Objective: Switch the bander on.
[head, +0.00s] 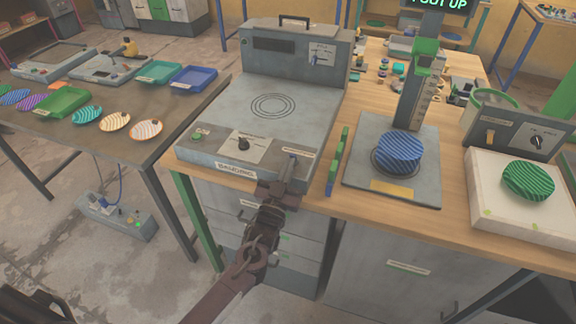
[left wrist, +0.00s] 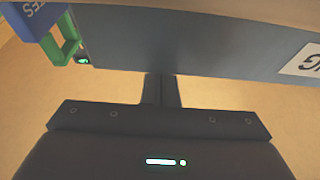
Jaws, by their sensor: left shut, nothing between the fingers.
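The grey machine with concentric rings on its flat top (head: 270,104) stands on the wooden bench; I take it to be the bander, though its front label (head: 236,171) is too blurred to read surely.
A left table (head: 60,142) bears trays and several plates. Drawers are below the bench.

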